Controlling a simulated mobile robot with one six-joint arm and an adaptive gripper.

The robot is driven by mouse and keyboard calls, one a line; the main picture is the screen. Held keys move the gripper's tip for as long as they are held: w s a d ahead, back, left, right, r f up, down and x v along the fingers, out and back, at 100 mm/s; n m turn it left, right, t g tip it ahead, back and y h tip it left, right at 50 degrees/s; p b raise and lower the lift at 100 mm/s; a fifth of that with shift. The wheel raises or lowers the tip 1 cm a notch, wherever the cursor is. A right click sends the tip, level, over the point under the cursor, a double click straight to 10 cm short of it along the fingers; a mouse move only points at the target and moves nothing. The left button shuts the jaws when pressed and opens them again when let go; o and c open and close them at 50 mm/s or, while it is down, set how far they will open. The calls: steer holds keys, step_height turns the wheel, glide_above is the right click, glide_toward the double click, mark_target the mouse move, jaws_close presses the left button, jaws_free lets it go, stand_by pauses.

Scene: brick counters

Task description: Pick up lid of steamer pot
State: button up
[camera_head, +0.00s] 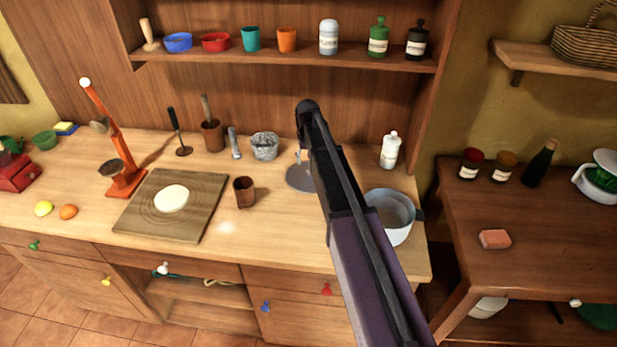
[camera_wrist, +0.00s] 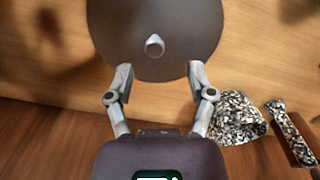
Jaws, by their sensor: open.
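The steamer pot lid (camera_wrist: 150,18) is a round, dark grey disc with a pale knob (camera_wrist: 155,45) at its middle. It lies on the wooden counter at the top of the wrist view, its upper edge cut off. My gripper (camera_wrist: 160,74) is open and empty, its two fingertips apart over the lid's near edge, with the knob ahead between their lines. In the head view the lid (camera_head: 299,180) shows left of my arm, which hides part of it and most of my gripper. The light grey pot (camera_head: 396,222) stands open to the right, partly behind my arm.
A white bottle (camera_head: 390,150) stands behind the pot. A brown cup (camera_head: 244,192) and a board (camera_head: 150,218) with dough are left. A shelf (camera_head: 290,62) hangs above.

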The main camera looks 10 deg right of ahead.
mark_target(309, 169)
steer(key=f+b, duration=0.3)
steer(key=shift+w+d+f, duration=0.15)
steer(key=shift+d+f, duration=0.1)
steer(key=shift+d, duration=0.05)
steer(key=shift+f+b, duration=0.85)
steer(key=shift+b, duration=0.3)
steer(key=shift+c, duration=0.2)
jaws_close()
